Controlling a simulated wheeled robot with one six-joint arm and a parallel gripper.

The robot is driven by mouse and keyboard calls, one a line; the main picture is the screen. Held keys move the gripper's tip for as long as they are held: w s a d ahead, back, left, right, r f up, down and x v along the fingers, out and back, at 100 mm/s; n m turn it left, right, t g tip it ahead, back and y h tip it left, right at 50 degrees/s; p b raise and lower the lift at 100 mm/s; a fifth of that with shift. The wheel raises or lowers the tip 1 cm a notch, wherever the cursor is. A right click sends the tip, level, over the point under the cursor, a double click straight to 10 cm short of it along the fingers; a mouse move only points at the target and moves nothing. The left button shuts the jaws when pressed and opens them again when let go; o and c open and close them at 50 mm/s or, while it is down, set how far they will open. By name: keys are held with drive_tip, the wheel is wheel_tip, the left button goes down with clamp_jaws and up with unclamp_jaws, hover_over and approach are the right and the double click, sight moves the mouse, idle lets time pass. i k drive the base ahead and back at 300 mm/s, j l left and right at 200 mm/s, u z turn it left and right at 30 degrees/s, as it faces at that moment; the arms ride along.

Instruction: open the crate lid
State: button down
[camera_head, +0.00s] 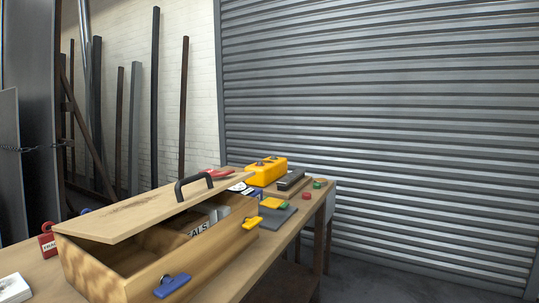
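The wooden crate (205,258) stands on the workbench in the lower left of the view. Its wooden lid (135,212) is partly raised, with a gap between it and the near wall. A dark handle (193,184) is fixed on the lid. Through the gap I see part of the inside and a grey item with lettering that ends in "ALS". A blue latch (173,286) and a yellow latch (251,223) sit on the crate's near long side. My gripper is not in view.
The workbench (262,241) runs away to the right. Behind the crate lie a yellow box (266,170), a dark block (291,179), a grey plate (279,216) and small coloured pieces. A red tag (47,242) and a white item (14,288) are at left.

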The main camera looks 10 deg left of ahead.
sight(113, 224)
drive_tip(key=i+l, duration=0.3)
drive_tip(key=i, duration=0.15)
drive_tip(key=i+l, duration=0.25)
drive_tip(key=i, duration=0.2)
